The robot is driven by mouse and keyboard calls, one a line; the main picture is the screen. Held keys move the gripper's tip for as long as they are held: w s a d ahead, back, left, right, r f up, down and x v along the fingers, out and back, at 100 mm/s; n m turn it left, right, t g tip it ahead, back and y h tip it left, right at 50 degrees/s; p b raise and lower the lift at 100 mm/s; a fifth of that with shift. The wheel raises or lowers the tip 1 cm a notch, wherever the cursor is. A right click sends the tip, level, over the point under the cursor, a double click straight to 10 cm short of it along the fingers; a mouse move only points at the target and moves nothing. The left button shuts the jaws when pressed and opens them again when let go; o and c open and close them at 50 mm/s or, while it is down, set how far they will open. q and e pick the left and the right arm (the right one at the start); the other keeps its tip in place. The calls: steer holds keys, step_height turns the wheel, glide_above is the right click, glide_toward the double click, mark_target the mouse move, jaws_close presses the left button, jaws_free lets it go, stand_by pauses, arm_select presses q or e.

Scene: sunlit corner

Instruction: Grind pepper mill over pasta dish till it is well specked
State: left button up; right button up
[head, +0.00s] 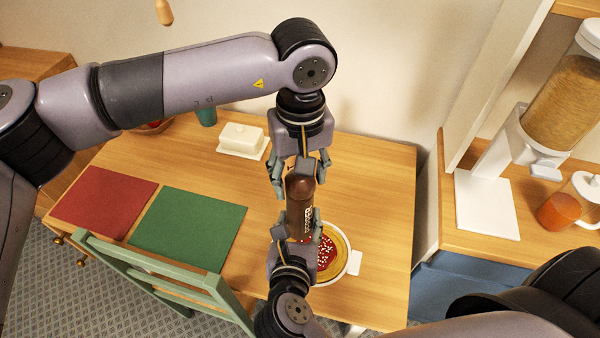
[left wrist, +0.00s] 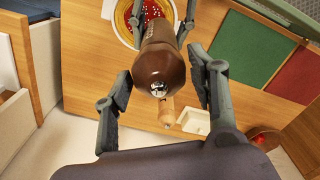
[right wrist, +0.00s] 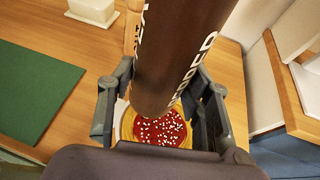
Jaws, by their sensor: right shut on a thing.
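The pepper mill (head: 300,192) is dark brown with pale lettering and stands roughly upright above the table. It also shows in the left wrist view (left wrist: 160,65) and right wrist view (right wrist: 175,55). My right gripper (head: 296,225) is shut on its lower body. My left gripper (head: 300,180) is open around its rounded top, with gaps beside both fingers in the left wrist view. The pasta dish (head: 342,262) lies below, partly hidden by the mill and right gripper. Its red sauce carries white specks; it also shows in the right wrist view (right wrist: 160,130). I cannot make out dark specks.
A white butter dish (head: 242,140) and teal cup (head: 206,115) stand at the back. Red (head: 103,202) and green (head: 187,228) mats lie left, behind a green chair (head: 165,275). A dispenser (head: 560,105) and orange-filled jug (head: 560,211) stand right. The table right of the mill is clear.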

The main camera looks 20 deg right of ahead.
arm_select(q)
steer(key=shift+o, duration=1.2)
steer(key=shift+s, duration=0.1)
step_height(320, 180, up, 12)
steer(key=n, duration=1.8)
steer(key=shift+a+f, duration=0.25)
steer(key=shift+f, duration=0.1)
step_height(320, 180, down, 12)
steer(key=shift+r, duration=0.25)
steer(key=shift+c, duration=0.3)
